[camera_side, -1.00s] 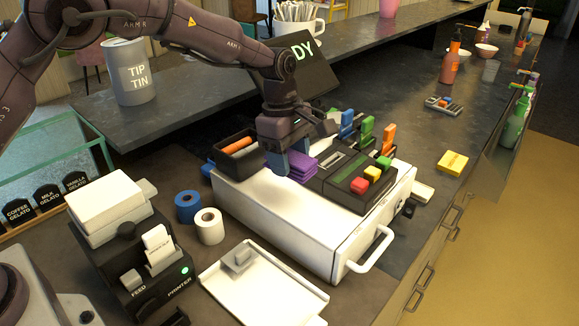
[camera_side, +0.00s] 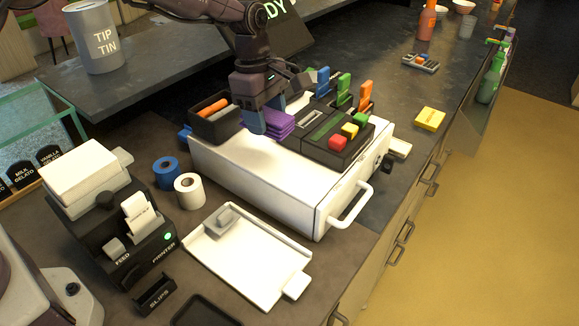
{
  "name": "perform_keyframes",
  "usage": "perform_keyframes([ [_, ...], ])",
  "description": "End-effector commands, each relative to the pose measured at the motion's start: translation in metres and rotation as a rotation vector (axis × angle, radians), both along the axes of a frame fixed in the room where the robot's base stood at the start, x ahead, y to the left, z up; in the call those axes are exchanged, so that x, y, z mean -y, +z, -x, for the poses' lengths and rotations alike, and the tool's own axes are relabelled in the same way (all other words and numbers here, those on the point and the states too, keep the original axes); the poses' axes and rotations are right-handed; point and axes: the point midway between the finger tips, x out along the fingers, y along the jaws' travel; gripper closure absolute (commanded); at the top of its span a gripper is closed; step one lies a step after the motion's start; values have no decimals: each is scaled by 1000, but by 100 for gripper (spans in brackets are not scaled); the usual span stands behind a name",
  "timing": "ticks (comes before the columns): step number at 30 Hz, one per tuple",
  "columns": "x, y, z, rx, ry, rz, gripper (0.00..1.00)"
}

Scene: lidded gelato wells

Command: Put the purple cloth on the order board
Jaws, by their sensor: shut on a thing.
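The purple cloth (camera_side: 281,124) is a folded stack on top of the white box, between the black bin and the black keyed unit. My gripper (camera_side: 266,117) is over it from above, with its blue fingers down at the cloth's left and back side. It is shut on the cloth, though the grip itself is partly hidden. The cloth still appears to be at the box top; any gap beneath it cannot be told. A white board with a grey clip (camera_side: 250,262), which looks like the order board, lies flat on the counter in front of the box.
The white box (camera_side: 250,165) has a front handle (camera_side: 350,207). The black bin (camera_side: 215,124) holds orange items. The keyed unit (camera_side: 337,140) has upright coloured tabs behind it. Tape rolls (camera_side: 189,190) and a printer (camera_side: 125,235) stand left of the board. The board's middle is clear.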

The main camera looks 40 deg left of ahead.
Motion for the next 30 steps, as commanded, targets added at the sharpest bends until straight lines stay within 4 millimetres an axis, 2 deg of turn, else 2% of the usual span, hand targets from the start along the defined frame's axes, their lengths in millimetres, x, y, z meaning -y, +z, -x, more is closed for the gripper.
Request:
perform_keyframes([
  [2, 4, 1, 1, 0, -8, 0, 82],
  [5, 21, 3, 7, -1, -41, 1, 82],
  [8, 45, -5, 30, -4, -83, 0, 82],
  [12, 77, -29, 76, -7, -124, -1, 82],
  [15, 91, -48, 107, -5, -133, -2, 82],
  [18, 95, -64, 133, -3, -127, -2, 82],
  [22, 92, -79, 153, -2, -101, -1, 82],
  [25, 86, -87, 156, 0, -73, 0, 82],
  [30, 88, -86, 152, 2, -65, 1, 82],
])
